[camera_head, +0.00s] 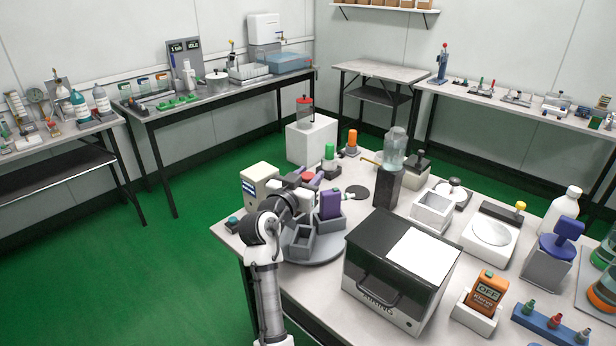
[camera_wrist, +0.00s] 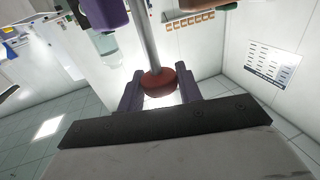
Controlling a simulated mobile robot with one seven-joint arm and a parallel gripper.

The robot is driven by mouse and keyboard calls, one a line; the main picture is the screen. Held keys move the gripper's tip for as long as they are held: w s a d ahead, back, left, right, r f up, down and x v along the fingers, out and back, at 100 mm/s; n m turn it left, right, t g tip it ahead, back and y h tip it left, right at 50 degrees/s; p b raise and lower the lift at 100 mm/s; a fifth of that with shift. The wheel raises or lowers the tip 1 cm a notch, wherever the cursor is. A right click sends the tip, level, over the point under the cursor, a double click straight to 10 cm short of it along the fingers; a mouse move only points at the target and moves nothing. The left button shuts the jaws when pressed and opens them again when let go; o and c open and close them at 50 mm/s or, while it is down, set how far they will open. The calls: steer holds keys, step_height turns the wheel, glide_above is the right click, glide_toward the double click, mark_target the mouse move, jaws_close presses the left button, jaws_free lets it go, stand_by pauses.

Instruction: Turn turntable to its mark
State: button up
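The turntable (camera_head: 322,257) is a grey round disc at the near left corner of the table in the head view. It carries grey open bins (camera_head: 300,243) and a purple block (camera_head: 330,203). A red knob (camera_head: 309,176) shows at my gripper (camera_head: 318,174), above the turntable. In the wrist view the knob (camera_wrist: 158,83) sits at the end of a metal rod, between the two fingers of my gripper (camera_wrist: 160,90). The fingers appear to touch it on both sides. My arm hides part of the turntable. I cannot make out the mark.
A dark box with a handle (camera_head: 375,287) stands close right of the turntable. A dark post with a glass jar (camera_head: 387,187) and a green-topped item (camera_head: 329,153) stand behind it. A beige box (camera_head: 259,183) stands left. Green floor is open at left.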

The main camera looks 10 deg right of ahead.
jaws_close()
steer(key=shift+n+t+y+p, duration=0.4)
steer(key=shift+n+y+p, duration=0.1)
steer(key=shift+y+p, duration=0.1)
steer(key=n+t+y+p, duration=0.2)
steer(key=n+y+p, duration=0.1)
steer(key=y, duration=0.2)
steer(key=shift+d, duration=0.1)
steer(key=shift+n+t+y+p, duration=0.3)
steer(key=shift+n+y+p, duration=0.15)
steer(key=shift+n+y, duration=0.4)
steer(key=shift+f+n+y, duration=0.1)
steer(key=shift+n+y, duration=0.45)
steer(key=shift+y, duration=0.4)
steer(key=shift+n+y+b, duration=0.4)
steer(key=shift+y, duration=0.3)
steer(key=shift+o, duration=2.4)
jaws_free()
